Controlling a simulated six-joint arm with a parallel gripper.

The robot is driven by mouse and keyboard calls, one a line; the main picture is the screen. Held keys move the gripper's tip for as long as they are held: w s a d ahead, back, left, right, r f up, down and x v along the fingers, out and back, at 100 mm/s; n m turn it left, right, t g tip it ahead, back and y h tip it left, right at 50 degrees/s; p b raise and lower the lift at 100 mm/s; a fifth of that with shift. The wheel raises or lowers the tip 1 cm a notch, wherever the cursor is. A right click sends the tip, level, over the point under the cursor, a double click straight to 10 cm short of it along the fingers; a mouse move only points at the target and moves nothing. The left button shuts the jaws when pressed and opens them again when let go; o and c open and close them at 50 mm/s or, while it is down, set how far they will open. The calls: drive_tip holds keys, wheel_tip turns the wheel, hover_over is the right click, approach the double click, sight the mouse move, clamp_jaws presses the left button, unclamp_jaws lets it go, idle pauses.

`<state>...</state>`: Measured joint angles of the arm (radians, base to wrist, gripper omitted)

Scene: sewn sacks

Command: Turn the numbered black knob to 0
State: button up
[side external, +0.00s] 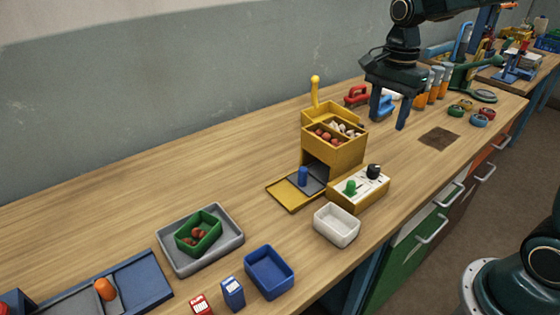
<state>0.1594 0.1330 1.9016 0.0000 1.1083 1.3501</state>
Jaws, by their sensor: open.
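The black knob (374,171) sits on the right part of a white-topped panel on a yellow control box (358,190), near the front of the bench. Its numbers and pointer are too small to read. A green knob or lever (351,187) stands to its left on the same panel. My gripper (388,122) hangs above the bench, behind and to the right of the black knob and well apart from it. Its two dark blue fingers point down, spread apart, with nothing between them.
A yellow dispenser (334,145) with compartments and a yellow lever stands behind the box. A white tray (337,225) is in front. A blue tray (269,271) and a green tray (198,231) are at left. A dark square patch (440,138) lies right on clear wood.

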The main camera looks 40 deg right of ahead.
sight(375, 167)
wheel_tip(375, 167, down, 14)
drive_tip(key=shift+r, duration=0.1)
idle(0.8)
drive_tip(key=shift+c, duration=0.4)
drive_tip(key=c, duration=0.9)
